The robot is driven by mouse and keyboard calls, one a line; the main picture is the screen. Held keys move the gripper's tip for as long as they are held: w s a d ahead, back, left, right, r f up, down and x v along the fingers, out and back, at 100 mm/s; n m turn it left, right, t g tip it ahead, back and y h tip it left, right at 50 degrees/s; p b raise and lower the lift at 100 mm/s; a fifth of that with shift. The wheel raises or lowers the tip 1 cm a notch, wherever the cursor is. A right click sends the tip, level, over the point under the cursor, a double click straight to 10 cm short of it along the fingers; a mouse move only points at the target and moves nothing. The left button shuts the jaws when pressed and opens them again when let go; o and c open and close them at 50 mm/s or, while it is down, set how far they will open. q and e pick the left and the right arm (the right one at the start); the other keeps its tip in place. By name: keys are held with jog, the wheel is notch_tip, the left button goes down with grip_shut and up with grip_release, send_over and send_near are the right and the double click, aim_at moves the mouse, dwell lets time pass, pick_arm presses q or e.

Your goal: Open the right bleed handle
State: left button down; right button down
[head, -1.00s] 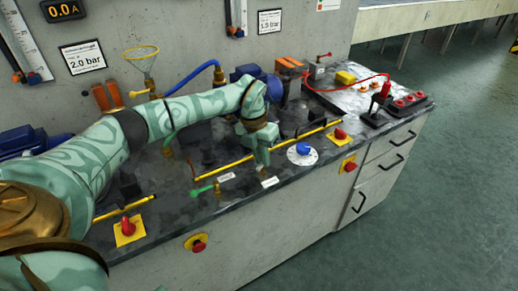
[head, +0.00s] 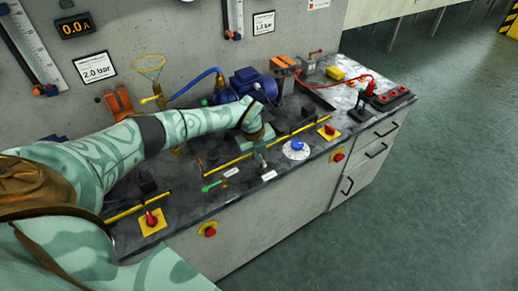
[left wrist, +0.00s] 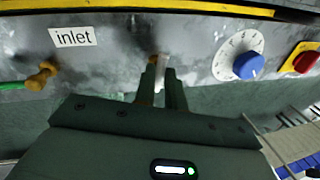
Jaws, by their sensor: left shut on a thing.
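The right bleed handle's brass fitting (left wrist: 153,62) shows at my fingers in the left wrist view, right of the "inlet" label. My left gripper (left wrist: 163,85) is shut on a pale, narrow piece there, which I take to be the right bleed handle (left wrist: 163,68). The fingers hide most of it, so its angle cannot be told. In the head view my left gripper (head: 262,160) is low over the bench's front edge, behind a white label. The left bleed handle (head: 211,186) is green, on a brass fitting, and points left. My right gripper is out of view.
A blue knob on a white dial (head: 296,148) and a red knob on a yellow plate (head: 328,131) stand to the right. A yellow pipe (head: 235,160) runs just behind the gripper. A red button (head: 209,230) is on the bench front. The floor at right is clear.

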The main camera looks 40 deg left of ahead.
pick_arm(q)
jog(key=shift+r+n+p, duration=0.1)
jog(key=shift+n+p, duration=0.85)
jog(key=shift+n, duration=0.15)
jog(key=c, duration=1.5)
grip_release()
jog(key=shift+s+r, duration=0.1)
jog(key=shift+r, duration=0.3)
jog(key=s+r+p, duration=0.1)
jog(key=r, duration=0.4)
jog(key=s+r+p, duration=0.1)
jog(key=r+p, duration=0.1)
jog(key=r, duration=0.3)
jog(key=s+a+r+p, duration=0.1)
jog(key=r, duration=0.4)
jog(key=shift+a+p, duration=0.1)
jog(key=shift+p, duration=0.2)
